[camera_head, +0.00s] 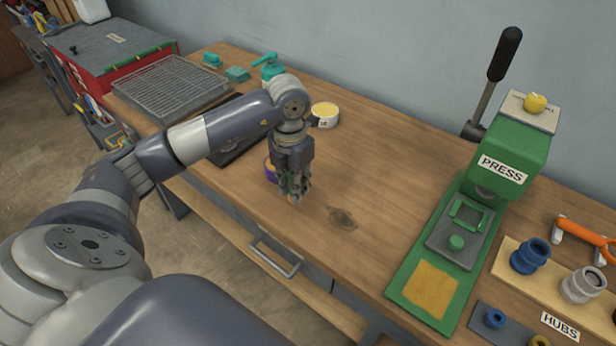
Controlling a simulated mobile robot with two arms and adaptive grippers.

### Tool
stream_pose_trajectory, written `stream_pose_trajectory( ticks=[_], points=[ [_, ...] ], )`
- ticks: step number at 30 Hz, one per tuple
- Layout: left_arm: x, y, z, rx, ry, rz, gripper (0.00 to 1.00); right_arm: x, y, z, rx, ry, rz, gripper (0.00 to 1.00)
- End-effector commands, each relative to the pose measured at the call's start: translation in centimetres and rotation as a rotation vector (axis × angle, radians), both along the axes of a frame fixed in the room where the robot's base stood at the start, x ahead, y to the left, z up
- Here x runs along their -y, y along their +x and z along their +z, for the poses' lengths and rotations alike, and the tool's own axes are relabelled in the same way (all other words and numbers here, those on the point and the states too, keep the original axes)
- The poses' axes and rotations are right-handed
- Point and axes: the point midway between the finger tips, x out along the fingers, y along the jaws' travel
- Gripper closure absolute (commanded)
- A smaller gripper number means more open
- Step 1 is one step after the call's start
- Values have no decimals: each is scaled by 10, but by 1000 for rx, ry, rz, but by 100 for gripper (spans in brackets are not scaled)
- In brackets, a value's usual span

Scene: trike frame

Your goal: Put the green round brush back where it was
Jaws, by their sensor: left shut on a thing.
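My left gripper (293,193) points down over the wooden bench, left of the middle of the view. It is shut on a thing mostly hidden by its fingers. A little green shows there, which fits the green round brush, but its shape cannot be made out. A purple tub with yellow inside (270,171) sits just behind and to the left of the gripper, partly hidden by it. My right gripper is not in view.
A round tin with a yellow top (325,116), a teal pump bottle (271,68) and a wire rack (172,88) stand farther back. A green press (470,220) and hubs (530,257) are at the right. The bench middle (385,165) is clear.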

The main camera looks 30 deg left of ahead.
Motion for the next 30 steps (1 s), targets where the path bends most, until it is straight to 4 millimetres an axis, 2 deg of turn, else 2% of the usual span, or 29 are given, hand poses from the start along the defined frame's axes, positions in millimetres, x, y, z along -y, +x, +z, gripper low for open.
stream_pose_trajectory(
  ticks=[6,11,17,24,30],
  points=[
    [2,39,-1,1,-2,1,100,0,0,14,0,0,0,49],
    [2,54,-4,0,-1,-1,100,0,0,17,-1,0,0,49],
    [1,57,-12,-4,0,-2,100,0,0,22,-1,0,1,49],
    [1,56,-40,-2,0,-2,100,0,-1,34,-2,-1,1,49],
    [1,57,-41,0,1,-2,100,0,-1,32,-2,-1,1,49]
  ],
)
